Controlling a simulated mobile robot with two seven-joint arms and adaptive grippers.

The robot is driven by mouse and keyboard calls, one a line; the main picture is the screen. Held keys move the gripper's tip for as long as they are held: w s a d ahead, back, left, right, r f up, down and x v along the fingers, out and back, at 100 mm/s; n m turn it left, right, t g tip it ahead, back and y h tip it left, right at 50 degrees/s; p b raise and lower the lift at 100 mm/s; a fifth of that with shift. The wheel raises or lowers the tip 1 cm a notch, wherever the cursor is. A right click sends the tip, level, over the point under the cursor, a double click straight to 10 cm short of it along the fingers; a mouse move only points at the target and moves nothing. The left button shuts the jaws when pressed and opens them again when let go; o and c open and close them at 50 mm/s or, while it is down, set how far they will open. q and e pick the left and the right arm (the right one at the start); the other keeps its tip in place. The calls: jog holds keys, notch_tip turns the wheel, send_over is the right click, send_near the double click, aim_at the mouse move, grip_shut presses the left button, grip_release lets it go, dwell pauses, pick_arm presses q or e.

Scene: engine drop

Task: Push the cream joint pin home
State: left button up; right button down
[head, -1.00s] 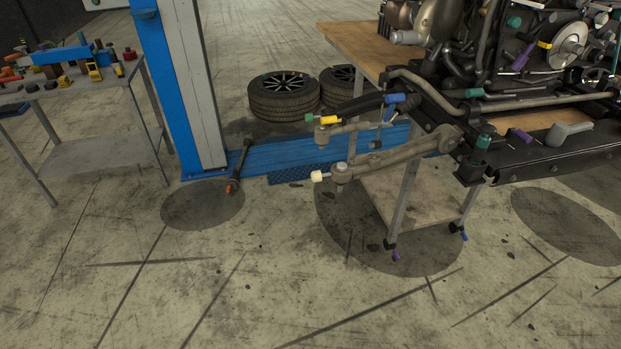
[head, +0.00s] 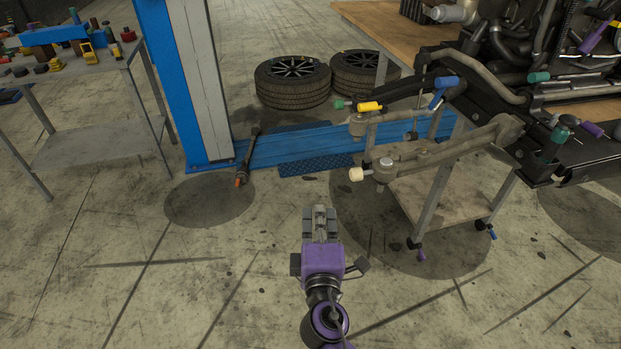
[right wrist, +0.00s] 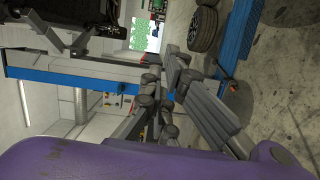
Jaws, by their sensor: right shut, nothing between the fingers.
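The cream joint pin (head: 356,174) sticks out to the left from the ball joint (head: 384,170) at the end of the lower suspension arm (head: 450,153). My right gripper (head: 320,212), with a purple body, is below and left of the pin in the head view, apart from it. It is shut and empty. In the right wrist view its grey fingers (right wrist: 172,70) come together in the middle; the pin cannot be made out there. My left gripper is in neither view.
A wheeled trolley (head: 455,207) stands under the suspension arm. A yellow pin (head: 370,106) and a green pin (head: 341,104) sit above. Behind are a blue lift post (head: 165,80) and tyres (head: 292,80). A tool bench (head: 95,136) is at left.

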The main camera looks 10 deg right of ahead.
aim_at(360, 174)
jog(key=w+d+p, duration=0.2)
jog(key=w+d, duration=0.4)
jog(key=w, duration=0.3)
jog(key=shift+w+d+p, duration=0.2)
jog(key=shift+w+p, duration=0.05)
jog(key=shift+p, duration=0.15)
jog(key=shift+r, duration=0.1)
jog(key=shift+d, duration=1.55)
